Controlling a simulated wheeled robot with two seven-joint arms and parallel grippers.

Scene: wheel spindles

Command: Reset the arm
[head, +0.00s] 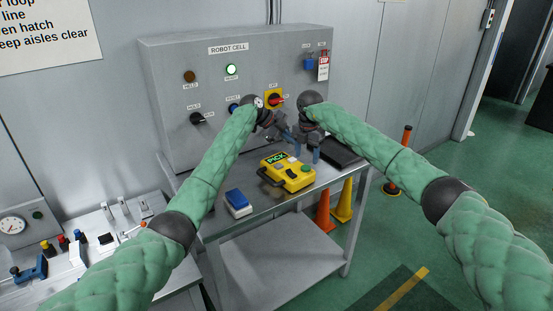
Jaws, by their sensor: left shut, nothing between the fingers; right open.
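A grey control panel (165,140) labelled ROBOT CELL stands on the bench. Its READY lamp (231,70) glows green and its HELD lamp (190,76) is dull brown. A blue RESET button (234,108) sits beside my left wrist, partly hidden. A black HOLD selector (197,118) is to its left. A red switch on a yellow plate (275,99) is to its right. A yellow pendant (288,174) showing PICK lies on the bench. My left gripper (288,137) is shut and empty in front of the panel. My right gripper (306,153) is open above the bench behind the pendant.
A blue-and-white box (238,203) lies at the bench's front left. A black tray (341,153) lies at the right. Orange and yellow cones (324,212) stand on the floor beside the bench.

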